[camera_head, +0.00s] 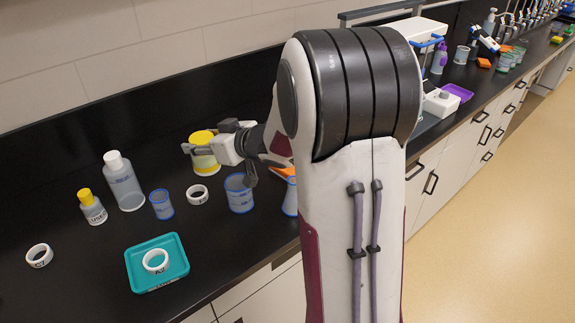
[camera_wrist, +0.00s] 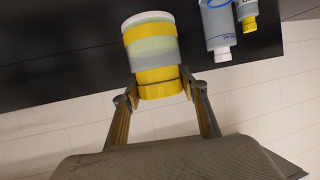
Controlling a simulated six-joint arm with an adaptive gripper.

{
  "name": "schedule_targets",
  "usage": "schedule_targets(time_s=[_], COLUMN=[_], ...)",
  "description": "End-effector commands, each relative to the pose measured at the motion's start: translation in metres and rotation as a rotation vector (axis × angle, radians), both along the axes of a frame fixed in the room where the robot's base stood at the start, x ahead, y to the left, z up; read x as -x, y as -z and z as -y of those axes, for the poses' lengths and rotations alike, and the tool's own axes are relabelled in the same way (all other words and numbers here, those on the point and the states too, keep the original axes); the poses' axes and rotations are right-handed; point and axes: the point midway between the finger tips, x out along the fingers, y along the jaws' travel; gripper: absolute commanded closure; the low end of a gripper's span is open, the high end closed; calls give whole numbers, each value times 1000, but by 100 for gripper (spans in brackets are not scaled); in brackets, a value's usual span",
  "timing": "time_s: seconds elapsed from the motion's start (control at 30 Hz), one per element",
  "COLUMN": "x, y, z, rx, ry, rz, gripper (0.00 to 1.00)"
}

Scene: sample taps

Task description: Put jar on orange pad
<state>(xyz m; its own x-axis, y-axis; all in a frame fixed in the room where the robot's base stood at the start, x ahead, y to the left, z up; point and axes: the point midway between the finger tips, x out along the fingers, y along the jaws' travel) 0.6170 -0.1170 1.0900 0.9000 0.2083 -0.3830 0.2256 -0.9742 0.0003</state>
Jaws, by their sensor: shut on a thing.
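The jar (camera_head: 205,163) has a yellow lid and a clear body with yellowish contents. My gripper (camera_head: 207,148) is shut on it near the lid, at the back left of the black counter. In the wrist view the jar (camera_wrist: 151,45) sits between the two fingers of my gripper (camera_wrist: 160,84), its yellow lid toward the camera. I cannot tell whether its base touches the counter.
A white-capped bottle (camera_head: 124,186), a yellow-capped bottle (camera_head: 92,208), blue-rimmed cups (camera_head: 161,205) (camera_head: 239,194) and a white ring (camera_head: 197,194) stand nearby. A teal tray (camera_head: 176,272) holds another ring (camera_head: 155,261). More orange items (camera_head: 484,62) lie farther right, beyond a purple tray (camera_head: 458,91).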

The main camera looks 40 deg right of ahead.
Motion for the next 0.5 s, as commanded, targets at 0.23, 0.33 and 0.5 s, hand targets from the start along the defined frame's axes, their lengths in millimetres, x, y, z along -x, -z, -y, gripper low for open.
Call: schedule_targets(time_s=[0.23, 0.33, 0.5], x=[9, 15, 28], y=[-6, -8, -12], z=[71, 98, 144], rx=[1, 1, 0], ry=[88, 121, 174], rz=[2, 2, 2], gripper=[96, 96, 96])
